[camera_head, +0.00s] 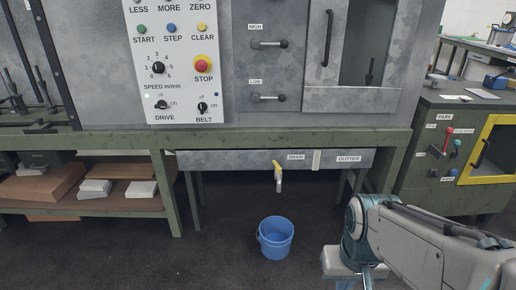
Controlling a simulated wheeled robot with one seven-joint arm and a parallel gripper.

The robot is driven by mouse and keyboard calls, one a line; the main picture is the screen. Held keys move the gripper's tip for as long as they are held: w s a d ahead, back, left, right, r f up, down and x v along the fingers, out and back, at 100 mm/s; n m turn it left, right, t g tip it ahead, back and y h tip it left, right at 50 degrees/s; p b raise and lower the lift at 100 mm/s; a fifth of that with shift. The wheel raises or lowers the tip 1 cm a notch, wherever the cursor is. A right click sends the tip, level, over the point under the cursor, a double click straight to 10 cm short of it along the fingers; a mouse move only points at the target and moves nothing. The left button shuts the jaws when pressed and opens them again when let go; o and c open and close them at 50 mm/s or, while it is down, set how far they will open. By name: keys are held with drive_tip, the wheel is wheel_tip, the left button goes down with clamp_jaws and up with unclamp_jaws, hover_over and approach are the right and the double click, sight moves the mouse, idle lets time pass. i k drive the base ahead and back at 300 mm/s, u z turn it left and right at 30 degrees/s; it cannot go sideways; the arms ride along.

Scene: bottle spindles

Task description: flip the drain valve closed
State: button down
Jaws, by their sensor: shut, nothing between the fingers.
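The drain valve (278,179) is a small yellow fitting hanging below the front of the grey gutter (230,159), near a DRAIN label. My gripper (366,279) is at the bottom edge, right of the bucket and well apart from the valve. It is shut and empty; its tips are partly cut off by the frame.
A green bench frame (300,141) runs above the gutter. A shelf with boxes (95,188) is at left. A green cabinet with a yellow-framed door (490,150) is at right. The dark floor around the bucket is clear.

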sight(278, 169)
drive_tip(key=u, duration=0.25)
drive_tip(key=i, duration=1.35)
drive_tip(key=z, duration=0.6)
